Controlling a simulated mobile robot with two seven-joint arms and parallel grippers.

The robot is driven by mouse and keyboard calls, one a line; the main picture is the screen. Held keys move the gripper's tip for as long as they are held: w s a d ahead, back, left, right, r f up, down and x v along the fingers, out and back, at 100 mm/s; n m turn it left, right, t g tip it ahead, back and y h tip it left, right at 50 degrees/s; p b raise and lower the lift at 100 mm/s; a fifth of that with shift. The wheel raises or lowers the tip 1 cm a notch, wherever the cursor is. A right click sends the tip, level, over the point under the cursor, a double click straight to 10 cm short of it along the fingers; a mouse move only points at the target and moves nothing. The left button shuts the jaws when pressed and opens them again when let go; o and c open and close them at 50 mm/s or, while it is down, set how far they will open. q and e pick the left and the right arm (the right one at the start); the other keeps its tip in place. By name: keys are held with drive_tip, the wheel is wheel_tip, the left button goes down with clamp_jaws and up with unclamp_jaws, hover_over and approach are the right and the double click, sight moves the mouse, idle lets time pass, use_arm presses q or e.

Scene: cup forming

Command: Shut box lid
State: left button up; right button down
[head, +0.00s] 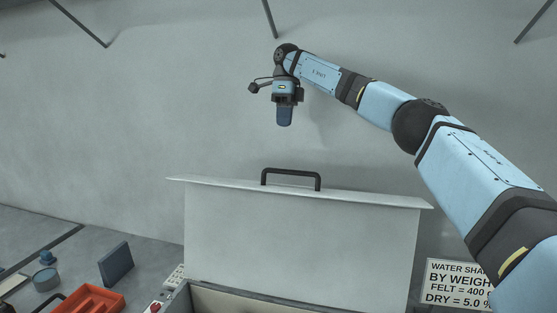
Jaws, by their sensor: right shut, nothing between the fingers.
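The box lid (300,235) stands raised and open at the back of the box (243,302), with its broad grey face toward me. A dark handle (291,172) sits on the lid's top edge. The box shows only as its rim and part of its inside at the bottom of the head view. My right gripper (284,122) is shut and empty, pointing down. In the picture it is above the lid's handle and apart from it. My left gripper is not in view.
An orange tray (97,299), a dark upright block (116,264) and a small round tin (46,279) are at the lower left. A sign with printed text (457,284) is at the lower right. A grey wall (120,120) fills the background.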

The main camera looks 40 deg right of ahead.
drive_tip(key=s+a+f, duration=0.1)
drive_tip(key=f, duration=0.2)
drive_tip(key=s+a+f+p, duration=0.1)
drive_tip(key=f, duration=0.2)
drive_tip(key=s+a+f, duration=0.1)
drive_tip(key=a+f, duration=0.1)
drive_tip(key=f, duration=0.1)
drive_tip(key=shift+s+f, duration=0.1)
drive_tip(key=shift+s, duration=0.2)
drive_tip(key=shift+s+a, duration=0.2)
drive_tip(key=shift+a, duration=0.05)
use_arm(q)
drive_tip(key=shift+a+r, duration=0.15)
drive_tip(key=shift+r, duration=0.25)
use_arm(e)
drive_tip(key=shift+f, duration=0.2)
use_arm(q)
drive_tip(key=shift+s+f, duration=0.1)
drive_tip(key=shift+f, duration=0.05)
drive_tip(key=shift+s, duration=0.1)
use_arm(e)
drive_tip(key=shift+a, duration=0.25)
